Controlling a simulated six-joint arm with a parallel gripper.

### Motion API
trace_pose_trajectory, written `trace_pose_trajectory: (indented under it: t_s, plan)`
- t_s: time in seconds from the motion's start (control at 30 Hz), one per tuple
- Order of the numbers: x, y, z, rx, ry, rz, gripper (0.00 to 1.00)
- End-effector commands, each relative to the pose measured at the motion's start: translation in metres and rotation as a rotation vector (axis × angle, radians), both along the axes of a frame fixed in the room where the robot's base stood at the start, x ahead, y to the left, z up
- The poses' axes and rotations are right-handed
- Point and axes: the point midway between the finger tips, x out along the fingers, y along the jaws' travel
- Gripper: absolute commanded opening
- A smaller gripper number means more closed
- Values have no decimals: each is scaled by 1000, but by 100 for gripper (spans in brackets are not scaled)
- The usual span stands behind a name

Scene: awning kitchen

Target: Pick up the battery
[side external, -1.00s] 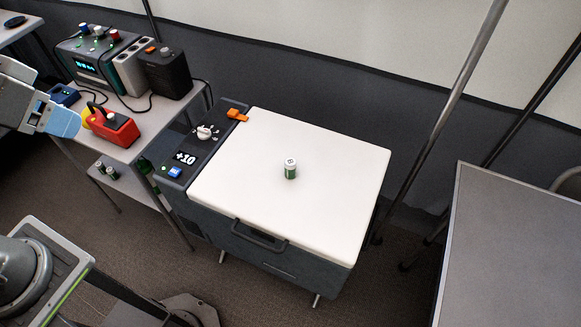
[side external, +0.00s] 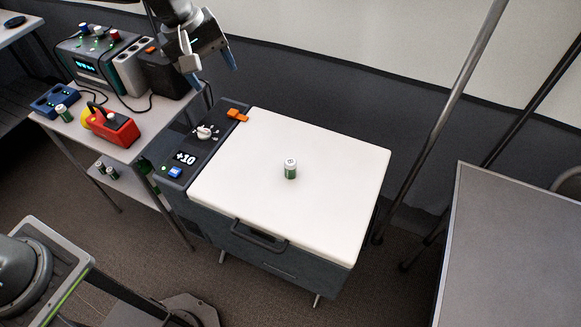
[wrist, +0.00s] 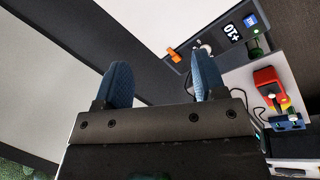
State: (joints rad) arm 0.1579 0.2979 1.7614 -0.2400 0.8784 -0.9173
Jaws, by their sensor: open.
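A green battery with a white top (side external: 290,168) stands upright on the white lid of the cooler (side external: 340,180), near the lid's middle, in the side view. My gripper (side external: 211,76) is at the top of the side view, up and to the left of the battery and well apart from it. In the wrist view, my gripper (wrist: 160,85) shows two blue fingertips spread apart with nothing between them. The battery does not show in the wrist view. Another green battery (side external: 63,112) stands at the left on the side table, by a blue holder (side external: 55,97).
The cooler has a control panel with a knob (side external: 204,132), an orange latch (side external: 237,115) and a front handle (side external: 260,236). A red and yellow device (side external: 112,128) and dark boxes crowd the side table. A metal pole (side external: 455,95) rises right of the cooler. The lid around the battery is clear.

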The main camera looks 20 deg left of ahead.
Motion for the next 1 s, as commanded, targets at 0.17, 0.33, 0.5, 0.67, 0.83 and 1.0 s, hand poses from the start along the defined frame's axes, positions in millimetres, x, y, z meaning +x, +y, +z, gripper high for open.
trace_pose_trajectory:
  t_s: [0.17,0.33,0.5,0.67,0.83,1.0]
  plan:
    - [45,-36,-69,-67,142,208,64]
    - [70,-65,-133,-107,259,395,64]
    - [80,-82,-177,-123,331,516,64]
    - [81,-88,-194,-127,353,553,64]
    - [80,-96,-222,-125,356,555,64]
    - [79,-105,-252,-126,354,554,64]
